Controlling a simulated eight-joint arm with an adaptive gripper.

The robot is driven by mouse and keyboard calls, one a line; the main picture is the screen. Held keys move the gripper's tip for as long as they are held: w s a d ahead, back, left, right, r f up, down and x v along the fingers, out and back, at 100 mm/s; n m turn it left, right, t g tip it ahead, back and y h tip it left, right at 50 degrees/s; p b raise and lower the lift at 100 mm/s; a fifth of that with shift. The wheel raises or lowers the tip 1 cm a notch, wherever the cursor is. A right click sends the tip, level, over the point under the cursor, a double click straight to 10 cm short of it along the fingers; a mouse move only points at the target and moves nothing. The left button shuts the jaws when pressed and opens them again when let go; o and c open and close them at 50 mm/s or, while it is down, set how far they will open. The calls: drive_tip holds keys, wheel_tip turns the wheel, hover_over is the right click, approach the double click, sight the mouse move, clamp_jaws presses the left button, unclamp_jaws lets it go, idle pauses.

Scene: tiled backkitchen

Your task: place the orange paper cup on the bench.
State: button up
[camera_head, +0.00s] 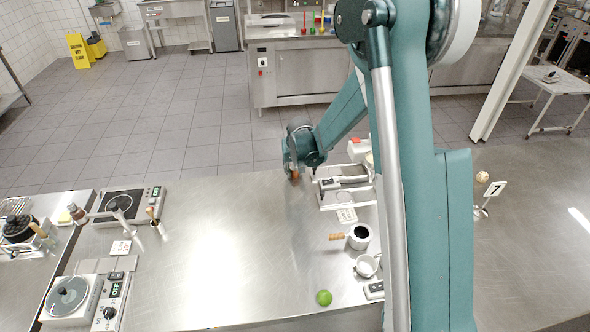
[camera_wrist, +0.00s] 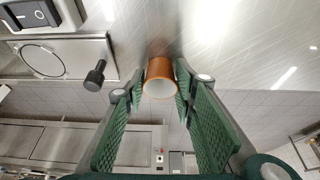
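The orange paper cup (camera_wrist: 160,69) is between my fingertips in the wrist view, its pale open rim facing the camera. My gripper (camera_wrist: 160,80) has its green pads close against both sides of the cup and appears shut on it. The cup's base points toward the steel bench (camera_wrist: 215,40), with an orange reflection just beyond it. I cannot tell whether the base touches the bench. In the head view, my gripper (camera_head: 294,172) and a small part of the cup (camera_head: 294,175) are near the far edge of the bench (camera_head: 215,250); my gripper mostly hides the cup.
A scale-like device (camera_head: 345,185) stands just right of my gripper. A dark-filled cup (camera_head: 359,236), a white cup (camera_head: 366,265) and a green lime (camera_head: 324,297) are nearer. A hotplate (camera_head: 120,205) is left. The middle of the bench is clear.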

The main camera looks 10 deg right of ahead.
drive_tip(key=shift+o, duration=1.3)
drive_tip(key=shift+r, duration=0.2)
drive_tip(key=v, duration=1.2)
